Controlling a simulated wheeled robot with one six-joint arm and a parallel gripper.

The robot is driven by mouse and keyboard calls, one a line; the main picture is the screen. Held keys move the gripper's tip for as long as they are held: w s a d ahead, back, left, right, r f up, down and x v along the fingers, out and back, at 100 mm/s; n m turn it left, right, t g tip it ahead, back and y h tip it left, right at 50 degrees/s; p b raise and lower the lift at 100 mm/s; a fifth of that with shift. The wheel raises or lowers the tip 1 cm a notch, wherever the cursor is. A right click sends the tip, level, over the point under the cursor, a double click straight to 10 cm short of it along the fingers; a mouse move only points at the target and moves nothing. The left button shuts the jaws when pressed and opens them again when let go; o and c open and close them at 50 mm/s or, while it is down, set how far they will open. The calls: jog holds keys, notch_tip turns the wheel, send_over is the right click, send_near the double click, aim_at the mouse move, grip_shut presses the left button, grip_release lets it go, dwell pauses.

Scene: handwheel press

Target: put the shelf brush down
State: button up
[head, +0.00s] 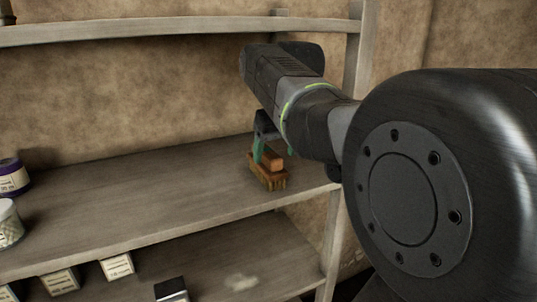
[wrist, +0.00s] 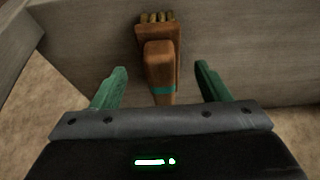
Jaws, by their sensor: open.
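The shelf brush (head: 271,172), brown wood with tan bristles, rests bristles down on the grey shelf board (head: 150,200) near its right end. In the wrist view the brush (wrist: 160,65) shows its handle with a teal band pointing toward my gripper. My gripper (wrist: 160,82) is open, with one green finger on each side of the handle and a gap on both sides. In the head view my gripper (head: 272,153) is at the brush, and my arm hides part of what is behind it.
A purple-lidded tin (head: 14,178) and a white jar (head: 9,224) stand at the shelf's left end. The board between them and the brush is clear. An upper shelf (head: 150,30) runs above. Small labelled boxes (head: 117,267) sit on the lower shelf. A post (head: 333,240) stands at the right.

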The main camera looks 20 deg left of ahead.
aim_at(267, 150)
jog(key=s+d+b, duration=0.1)
jog(key=s+d, duration=0.4)
jog(key=d, duration=0.1)
jog(key=shift+s+d+b, duration=0.2)
jog(key=shift+b, duration=0.15)
jog(key=w+a+p, duration=0.1)
jog(key=w+a, duration=0.1)
jog(key=a, duration=0.1)
jog(key=w+a+p, duration=0.1)
jog(key=w+a, duration=0.1)
jog(key=w+a+p, duration=0.1)
jog(key=w+a, duration=0.2)
jog(key=shift+w+a, duration=0.1)
jog(key=shift+a, duration=0.2)
jog(key=x, duration=0.4)
jog(key=shift+w+a+f+p, duration=0.1)
jog(key=shift+w+a+p, duration=0.2)
jog(key=shift+p, duration=0.1)
jog(key=shift+w+a+f, duration=0.1)
jog(key=shift+a+f, duration=0.05)
jog(key=shift+f, duration=0.4)
jog(key=shift+r, duration=0.1)
